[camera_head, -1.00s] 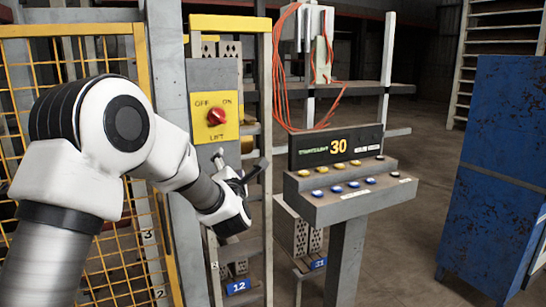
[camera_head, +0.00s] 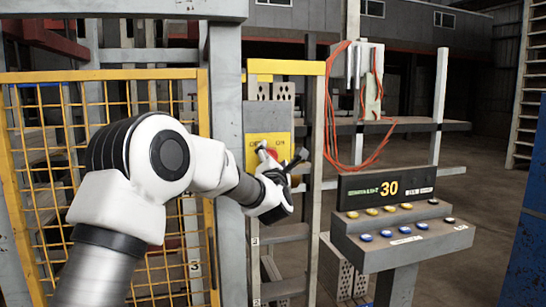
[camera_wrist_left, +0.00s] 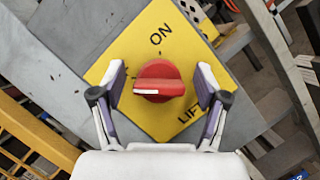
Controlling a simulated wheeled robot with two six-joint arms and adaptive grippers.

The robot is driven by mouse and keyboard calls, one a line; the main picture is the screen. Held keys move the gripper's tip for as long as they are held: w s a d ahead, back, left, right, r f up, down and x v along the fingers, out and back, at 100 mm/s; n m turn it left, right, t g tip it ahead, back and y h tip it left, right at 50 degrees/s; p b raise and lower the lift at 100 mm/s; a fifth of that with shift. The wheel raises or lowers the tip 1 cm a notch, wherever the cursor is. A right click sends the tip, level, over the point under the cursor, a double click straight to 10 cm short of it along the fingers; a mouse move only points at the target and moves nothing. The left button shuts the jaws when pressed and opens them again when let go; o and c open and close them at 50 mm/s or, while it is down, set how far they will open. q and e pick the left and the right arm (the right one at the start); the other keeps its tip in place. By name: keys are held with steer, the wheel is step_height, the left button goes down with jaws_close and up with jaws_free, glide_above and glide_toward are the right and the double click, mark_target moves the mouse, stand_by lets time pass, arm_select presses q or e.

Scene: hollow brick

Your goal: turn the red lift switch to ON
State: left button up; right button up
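The red lift switch (camera_wrist_left: 158,82) is a round knob with a raised grip bar and a white mark, on a yellow plate (camera_wrist_left: 138,45) reading ON and LIFT. In the left wrist view the white mark is on the left part of the bar, not towards ON. My left gripper (camera_wrist_left: 160,84) is open, with a finger on each side of the knob and visible gaps between. In the head view my left gripper (camera_head: 280,158) is in front of the yellow plate (camera_head: 256,142) and hides most of the knob. OFF is not readable in the wrist view. My right gripper is not in view.
A grey post (camera_head: 228,110) and yellow mesh fence (camera_head: 62,200) stand to the left. A control console (camera_head: 400,238) with yellow and blue buttons and a display showing 30 stands to the right. Orange cables (camera_head: 382,150) hang behind it.

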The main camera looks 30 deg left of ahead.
arm_select(q)
steer(key=c, duration=0.9)
steer(key=shift+c, duration=0.2)
steer(key=shift+m+h, duration=0.3)
steer(key=shift+m, duration=0.3)
steer(key=shift+m+h, duration=0.5)
steer(key=shift+m, duration=0.6)
steer(key=m+h+p, duration=0.1)
steer(key=m+p, duration=0.1)
steer(key=m, duration=0.1)
steer(key=shift+r+g, duration=0.1)
steer(key=shift+g, duration=0.3)
steer(key=m+g+p, duration=0.2)
steer(key=m+p, duration=0.3)
steer(key=p, duration=0.3)
steer(key=m+g+h+p, duration=0.1)
steer(key=m+p, duration=0.3)
steer(key=p, duration=0.4)
steer(key=shift+m+g, duration=0.4)
steer(key=shift+g, duration=0.1)
steer(key=shift+f+m+g+p, duration=0.3)
steer(key=shift+f+m+p, duration=0.2)
steer(key=shift+p, duration=0.6)
